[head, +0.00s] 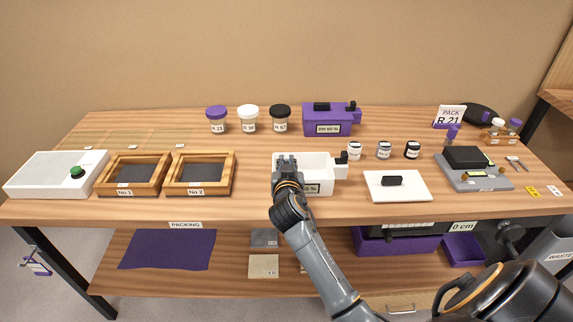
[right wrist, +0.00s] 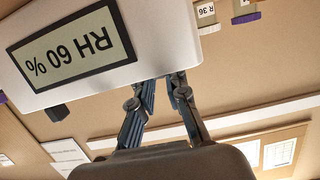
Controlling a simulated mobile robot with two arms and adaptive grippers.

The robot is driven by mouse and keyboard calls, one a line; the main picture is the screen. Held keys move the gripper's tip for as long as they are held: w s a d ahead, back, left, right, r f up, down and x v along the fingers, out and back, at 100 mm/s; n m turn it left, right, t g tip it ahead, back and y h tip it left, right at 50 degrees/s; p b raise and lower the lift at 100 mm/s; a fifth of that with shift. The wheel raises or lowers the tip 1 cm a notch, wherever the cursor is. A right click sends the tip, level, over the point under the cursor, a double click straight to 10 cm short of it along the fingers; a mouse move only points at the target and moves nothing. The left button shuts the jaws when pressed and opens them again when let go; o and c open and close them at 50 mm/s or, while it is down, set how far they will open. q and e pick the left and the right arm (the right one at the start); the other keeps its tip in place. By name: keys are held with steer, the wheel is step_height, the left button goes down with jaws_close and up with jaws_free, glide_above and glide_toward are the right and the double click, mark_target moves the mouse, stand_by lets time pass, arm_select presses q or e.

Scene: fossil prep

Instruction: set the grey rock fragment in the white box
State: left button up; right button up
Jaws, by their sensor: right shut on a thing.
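The white box (head: 331,180) stands open near the front middle of the table. It also shows close up, upside down, in the right wrist view (right wrist: 165,35), with its RH 60 % display. My right gripper (head: 287,162) reaches over the left part of the box. In the right wrist view its fingers (right wrist: 163,82) come close together and their tips go out of sight behind the box wall. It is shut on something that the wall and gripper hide. The grey rock fragment does not show clearly in either view. My left gripper is not in view.
A white lid (head: 415,190) with a black handle lies right of the box. A wooden frame tray (head: 232,177) stands to its left. A purple box (head: 348,127) and several jars stand behind. A scale (head: 480,184) is further right.

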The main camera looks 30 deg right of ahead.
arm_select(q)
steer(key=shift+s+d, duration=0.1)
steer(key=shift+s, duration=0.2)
arm_select(e)
steer(key=shift+f, duration=0.25)
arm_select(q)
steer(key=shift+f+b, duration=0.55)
arm_select(e)
steer(key=shift+f, duration=0.6)
steer(key=o, duration=0.7)
steer(key=shift+r, duration=0.1)
